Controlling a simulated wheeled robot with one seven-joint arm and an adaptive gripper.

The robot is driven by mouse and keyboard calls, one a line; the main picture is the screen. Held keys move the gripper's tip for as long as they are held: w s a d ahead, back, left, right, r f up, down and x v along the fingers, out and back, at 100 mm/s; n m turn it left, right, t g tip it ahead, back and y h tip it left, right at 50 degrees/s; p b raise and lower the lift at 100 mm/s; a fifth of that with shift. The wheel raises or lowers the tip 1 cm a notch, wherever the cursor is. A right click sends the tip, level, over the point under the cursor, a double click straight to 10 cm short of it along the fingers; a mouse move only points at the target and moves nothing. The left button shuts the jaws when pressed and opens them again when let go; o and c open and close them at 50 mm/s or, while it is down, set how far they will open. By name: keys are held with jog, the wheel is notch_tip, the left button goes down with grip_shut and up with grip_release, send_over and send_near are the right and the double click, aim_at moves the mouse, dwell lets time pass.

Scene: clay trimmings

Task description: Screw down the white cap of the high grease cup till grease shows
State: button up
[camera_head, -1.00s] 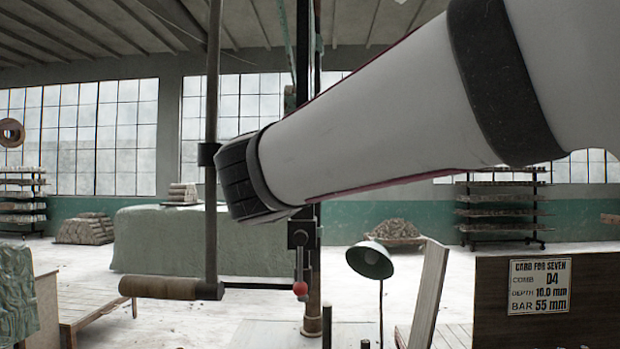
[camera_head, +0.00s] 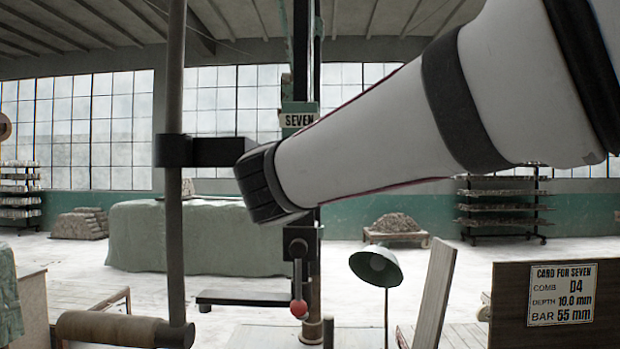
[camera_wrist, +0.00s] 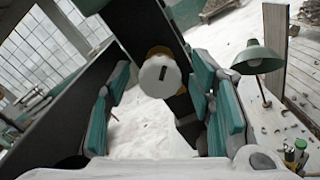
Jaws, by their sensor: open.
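The white cap (camera_wrist: 158,75) of a grease cup shows in the wrist view, round and pale with a dark slot in its face. A yellowish rim (camera_wrist: 160,52) shows behind its upper edge, against a dark upright post. My gripper (camera_wrist: 160,88) is open, with teal-padded fingers to the left and right of the cap. Gaps show between the cap and both fingers; how far the cap lies beyond the fingertips I cannot tell. In the head view my arm crosses the picture, and neither the cap nor the gripper can be made out. No grease is visible.
In the head view a vertical rod (camera_head: 174,240) with a wooden handle (camera_head: 108,328) stands at left. A red-knobbed lever (camera_head: 299,308) hangs below my arm. A green lamp (camera_head: 376,266) and a card board (camera_head: 510,328) stand right. Tools (camera_wrist: 297,152) lie lower right in the wrist view.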

jog(key=c, duration=1.2)
jog(key=shift+o, duration=0.2)
jog(key=shift+b, duration=0.45)
jog(key=m+b, duration=0.1)
jog(key=b, duration=0.1)
jog(key=m+b, duration=0.1)
jog(key=m, duration=0.1)
jog(key=shift+w+f+b, duration=0.15)
jog(key=shift+f+b, duration=0.1)
jog(key=shift+b, duration=0.15)
jog(key=m+b, duration=0.6)
jog(key=b, duration=0.2)
jog(key=m+b, duration=0.5)
jog(key=shift+m+b, duration=0.3)
jog(key=shift+r+m+b, duration=0.1)
jog(key=shift+m+b, duration=1.35)
jog(key=shift+m, duration=0.55)
